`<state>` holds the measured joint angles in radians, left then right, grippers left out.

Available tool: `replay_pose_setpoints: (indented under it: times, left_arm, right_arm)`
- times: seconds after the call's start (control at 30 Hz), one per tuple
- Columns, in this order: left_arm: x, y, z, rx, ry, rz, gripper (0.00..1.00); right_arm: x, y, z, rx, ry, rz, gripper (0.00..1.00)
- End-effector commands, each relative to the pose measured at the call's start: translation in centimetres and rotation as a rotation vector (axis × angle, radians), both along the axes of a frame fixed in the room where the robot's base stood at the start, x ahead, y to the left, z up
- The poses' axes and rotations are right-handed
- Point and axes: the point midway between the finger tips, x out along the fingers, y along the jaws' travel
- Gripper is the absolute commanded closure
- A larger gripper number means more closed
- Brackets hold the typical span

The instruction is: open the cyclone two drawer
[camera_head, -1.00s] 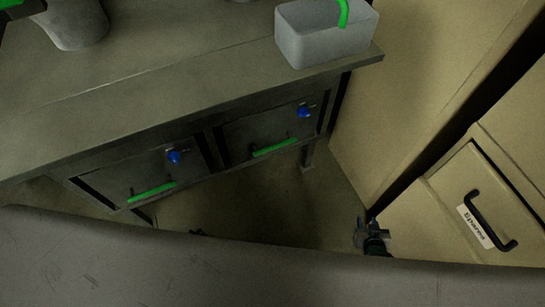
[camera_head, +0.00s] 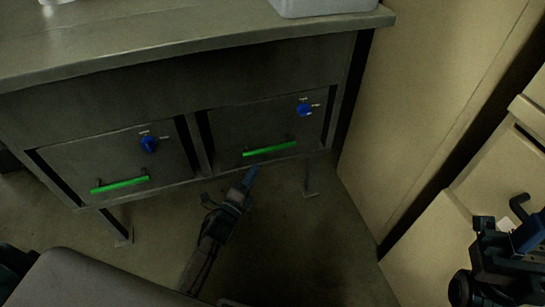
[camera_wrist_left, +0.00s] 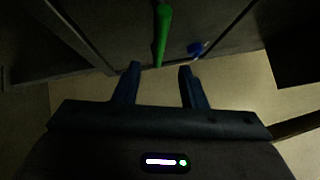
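Two grey drawer fronts sit side by side under the metal table, the left one (camera_head: 95,165) and the right one (camera_head: 250,128). Both look shut. Each has a green bar handle, the left handle (camera_head: 120,185) and the right handle (camera_head: 270,149), and a blue knob. I cannot read which is cyclone two. My left gripper (camera_head: 249,178) is just below the right drawer's handle. In the left wrist view its fingers (camera_wrist_left: 160,71) are open and empty, with a green handle (camera_wrist_left: 162,35) just beyond them. My right gripper (camera_head: 512,238) is at the right edge, its fingers unclear.
The table top (camera_head: 180,35) overhangs the drawers and carries a grey bin (camera_head: 320,6). Table legs stand below, one right of my left gripper (camera_head: 310,178). Beige cabinets (camera_head: 430,100) close off the right side, one with a dark handle. The floor below the drawers is open.

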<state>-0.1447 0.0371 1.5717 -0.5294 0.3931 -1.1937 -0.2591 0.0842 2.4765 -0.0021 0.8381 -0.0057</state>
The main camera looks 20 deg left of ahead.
Motion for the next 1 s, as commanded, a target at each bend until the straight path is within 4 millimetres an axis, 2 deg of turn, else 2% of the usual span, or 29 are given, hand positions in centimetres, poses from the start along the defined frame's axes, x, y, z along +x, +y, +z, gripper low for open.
replay_pose_setpoints:
  times: [0.3,0.5,0.7,0.97,1.0]
  left_arm:
    - [5.5,-1.2,1.1,-0.004,0.001,0.001,0.62]
    - [8.5,-1.8,1.6,-0.005,0.003,0.002,0.62]
    - [9.7,-2.0,1.8,-0.006,0.005,0.002,0.62]
    - [9.7,-2.0,1.8,-0.006,0.005,0.002,0.62]
    - [9.8,-2.0,1.8,-0.006,0.005,0.002,0.68]
  right_arm:
    - [0.1,0.0,-0.1,0.002,0.0,0.0,0.64]
    - [0.1,0.0,-0.1,0.003,-0.004,-0.001,0.64]
    - [0.1,0.0,-0.1,0.004,-0.007,-0.001,0.64]
    - [0.1,0.0,-0.1,0.005,-0.008,-0.001,0.64]
    - [0.1,0.0,-0.1,0.005,-0.008,-0.001,0.64]
